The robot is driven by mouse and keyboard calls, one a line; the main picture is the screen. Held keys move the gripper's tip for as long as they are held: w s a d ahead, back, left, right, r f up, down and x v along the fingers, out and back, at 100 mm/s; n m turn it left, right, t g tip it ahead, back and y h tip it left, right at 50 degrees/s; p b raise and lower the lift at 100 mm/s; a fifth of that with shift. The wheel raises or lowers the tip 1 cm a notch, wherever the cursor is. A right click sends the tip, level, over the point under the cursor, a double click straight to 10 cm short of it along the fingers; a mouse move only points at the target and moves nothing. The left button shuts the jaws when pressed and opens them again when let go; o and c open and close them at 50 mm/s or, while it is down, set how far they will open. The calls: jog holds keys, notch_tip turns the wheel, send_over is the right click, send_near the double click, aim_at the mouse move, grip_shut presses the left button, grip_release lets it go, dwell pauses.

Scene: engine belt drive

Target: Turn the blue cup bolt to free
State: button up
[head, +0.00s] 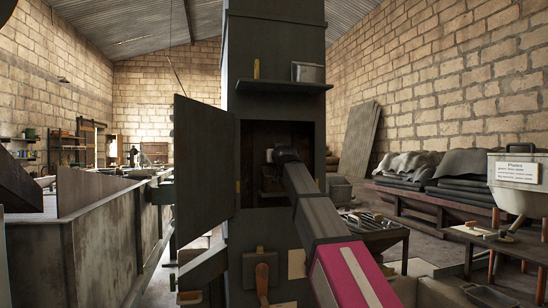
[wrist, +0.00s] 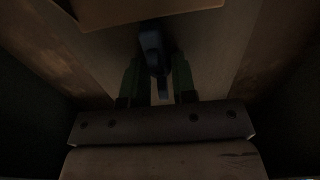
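In the wrist view, a dark blue part (wrist: 152,45), which looks like the blue cup bolt, stands between the two dark green fingers of my gripper (wrist: 158,66). The fingers are apart, one on each side of it. The picture is too dark to tell whether they touch it. A narrow blue piece hangs down between the fingers. In the head view, my arm reaches into the dark opening of a tall grey cabinet (head: 277,60). My gripper and the blue part are hidden there behind my wrist and in shadow.
The cabinet door (head: 205,155) stands open on the left of the opening. The opening's walls lie close around my arm. In the wrist view, a brown panel edge (wrist: 140,10) crosses the top. A tool table (head: 372,232) stands right of the cabinet.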

jog(key=shift+n, duration=0.4)
jog(key=n, duration=0.3)
jog(key=shift+n, duration=0.4)
jog(key=n, duration=0.4)
jog(key=shift+a, duration=0.1)
jog(key=n, duration=0.5)
jog(key=shift+f+n, duration=0.15)
jog(key=shift+n, duration=2.05)
jog(key=o, duration=0.9)
jog(key=shift+s, duration=0.15)
